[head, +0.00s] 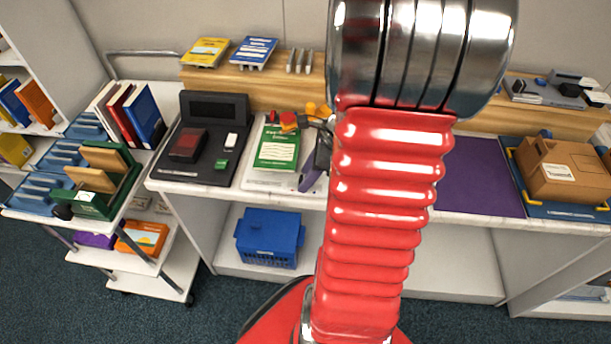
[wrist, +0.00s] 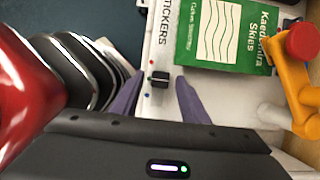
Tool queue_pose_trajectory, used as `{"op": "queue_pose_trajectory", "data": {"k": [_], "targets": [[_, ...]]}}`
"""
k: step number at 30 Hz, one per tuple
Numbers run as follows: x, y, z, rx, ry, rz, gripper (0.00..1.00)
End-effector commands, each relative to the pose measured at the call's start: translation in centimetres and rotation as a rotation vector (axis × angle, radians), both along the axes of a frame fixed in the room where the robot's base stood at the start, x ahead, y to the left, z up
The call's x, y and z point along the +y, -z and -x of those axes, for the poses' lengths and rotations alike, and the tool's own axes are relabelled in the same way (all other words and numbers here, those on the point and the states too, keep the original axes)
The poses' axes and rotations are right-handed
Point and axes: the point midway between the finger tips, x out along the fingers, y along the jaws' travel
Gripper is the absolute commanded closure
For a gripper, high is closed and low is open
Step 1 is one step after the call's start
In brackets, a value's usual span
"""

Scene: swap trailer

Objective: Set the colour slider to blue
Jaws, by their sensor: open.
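The slider's dark knob (wrist: 159,78) sits on a white panel (wrist: 158,40) marked "STICKERS" in the wrist view. Small coloured dots lie along the panel beside the knob; they are too small to read surely, so I cannot tell which colour the knob stands at. My gripper (wrist: 158,88) is open, with one purple finger on each side of the knob. I see no clear contact with it. In the head view my gripper (head: 312,178) is mostly hidden behind my red arm, and the knob cannot be made out.
A green booklet (wrist: 228,35) lies on the panel close to the knob. An orange device with a red cap (wrist: 304,42) stands right of it. A black scanner-like unit (head: 202,138) is left on the counter. A purple mat (head: 478,175) lies right of my arm.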

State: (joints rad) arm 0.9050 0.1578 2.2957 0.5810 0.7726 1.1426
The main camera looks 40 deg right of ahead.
Motion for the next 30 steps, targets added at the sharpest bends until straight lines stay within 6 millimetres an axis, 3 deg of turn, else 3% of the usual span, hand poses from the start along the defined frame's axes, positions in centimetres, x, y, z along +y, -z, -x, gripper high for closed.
{"op": "queue_pose_trajectory", "data": {"k": [10,27,30], "targets": [[0.12,0.37,-0.11,0.000,-0.001,0.000,0.59],[0.16,0.36,-0.11,0.000,-0.001,0.000,0.99],[0.17,0.36,-0.09,0.001,-0.002,-0.001,1.00]]}}
